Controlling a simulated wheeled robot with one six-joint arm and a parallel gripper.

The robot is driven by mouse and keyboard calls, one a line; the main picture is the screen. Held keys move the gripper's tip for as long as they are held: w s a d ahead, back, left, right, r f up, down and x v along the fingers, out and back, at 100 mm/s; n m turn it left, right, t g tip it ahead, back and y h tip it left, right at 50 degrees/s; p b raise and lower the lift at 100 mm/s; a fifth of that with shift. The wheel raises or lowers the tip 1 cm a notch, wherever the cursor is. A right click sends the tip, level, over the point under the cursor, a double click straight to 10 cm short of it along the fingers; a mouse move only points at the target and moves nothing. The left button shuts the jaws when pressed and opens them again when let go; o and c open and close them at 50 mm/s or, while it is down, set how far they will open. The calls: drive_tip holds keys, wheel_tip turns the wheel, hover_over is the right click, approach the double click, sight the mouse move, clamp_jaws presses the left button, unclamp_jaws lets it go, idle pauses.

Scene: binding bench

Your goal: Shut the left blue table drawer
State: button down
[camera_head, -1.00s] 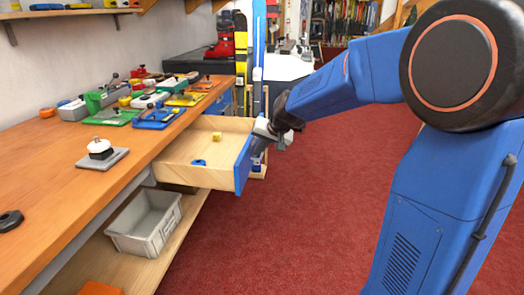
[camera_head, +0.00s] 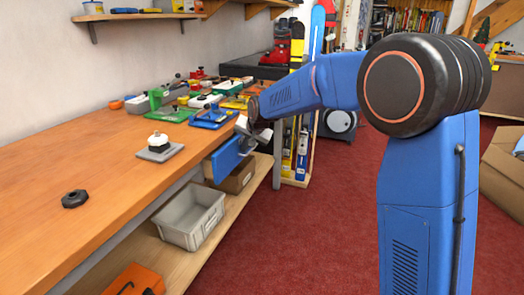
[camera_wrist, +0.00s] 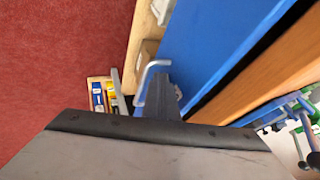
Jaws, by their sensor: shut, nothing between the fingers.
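The left blue table drawer (camera_head: 221,161) is under the front edge of the wooden bench, and its inside no longer shows in the head view. In the wrist view its blue front (camera_wrist: 218,40) has a dark strip between it and the wooden edge; I cannot tell whether it is fully flush. A bent silver handle (camera_wrist: 148,76) shows by the fingers. My gripper (camera_head: 246,141) is shut and empty, right at the drawer front. Its fingers (camera_wrist: 166,98) are close to the blue panel in the wrist view; contact is unclear.
The bench top (camera_head: 110,165) holds a bell-like device on a grey plate (camera_head: 160,149), a black knob (camera_head: 75,199) and several tools. A grey bin (camera_head: 188,218) and a cardboard box (camera_head: 236,177) sit on the lower shelf (camera_head: 217,225). Red carpet (camera_head: 310,235) is clear in front.

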sight(235, 144)
drive_tip(key=a, duration=0.1)
drive_tip(key=w+a, duration=0.2)
drive_tip(key=a, duration=0.1)
drive_tip(key=shift+a+r, duration=0.1)
drive_tip(key=shift+a, duration=0.05)
drive_tip(key=shift+w+r, duration=0.1)
